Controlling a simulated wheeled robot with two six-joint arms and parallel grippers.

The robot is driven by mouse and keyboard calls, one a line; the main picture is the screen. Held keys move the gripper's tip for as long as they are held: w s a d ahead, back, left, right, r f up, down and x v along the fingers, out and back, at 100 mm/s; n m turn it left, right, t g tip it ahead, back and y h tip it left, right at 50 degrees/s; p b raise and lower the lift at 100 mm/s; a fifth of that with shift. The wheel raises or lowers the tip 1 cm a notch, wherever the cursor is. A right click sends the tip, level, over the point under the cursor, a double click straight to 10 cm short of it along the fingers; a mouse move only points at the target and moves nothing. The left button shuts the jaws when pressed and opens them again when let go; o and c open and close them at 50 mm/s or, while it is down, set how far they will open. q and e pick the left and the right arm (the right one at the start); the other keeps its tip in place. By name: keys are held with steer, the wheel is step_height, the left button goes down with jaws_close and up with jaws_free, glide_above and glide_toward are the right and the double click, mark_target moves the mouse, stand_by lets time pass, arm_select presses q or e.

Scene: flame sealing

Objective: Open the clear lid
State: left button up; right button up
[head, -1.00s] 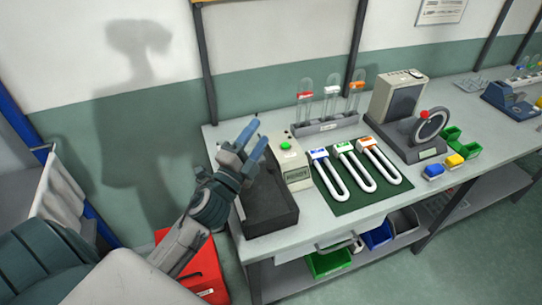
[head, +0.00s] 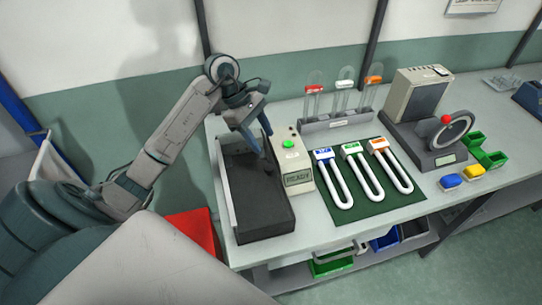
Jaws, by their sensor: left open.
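My left gripper (head: 256,143) is open, with its fingers pointing down over the back end of a dark box (head: 262,212) at the left of the bench. The box is long and black, with a pale raised side along its left edge. I cannot clearly make out a clear lid, as any see-through part is hard to tell from the dark box. The gripper and wrist hide part of the box's back end. I cannot tell whether the fingers touch it. My right gripper is not in view.
A beige unit with a green button (head: 288,144) stands just right of the box. A green mat (head: 365,212) holds U-shaped tubes. Behind it is a rack (head: 338,121) with capped tubes. A machine with a wheel (head: 446,150) and coloured bins stand further right.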

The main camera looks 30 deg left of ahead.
mark_target(268, 167)
arm_select(q)
steer(key=shift+y, duration=0.5)
steer(key=f+b, duration=0.1)
steer(key=f, duration=0.2)
steer(key=d+f+b, duration=0.1)
steer(key=f, duration=0.1)
steer(key=f+b, duration=0.2)
steer(key=f, duration=0.1)
steer(key=shift+d+f, duration=0.2)
steer(key=shift+f, duration=0.1)
steer(key=shift+s+d+f, duration=0.1)
steer(key=shift+d+f, duration=0.15)
steer(key=shift+f, duration=0.25)
jaws_close()
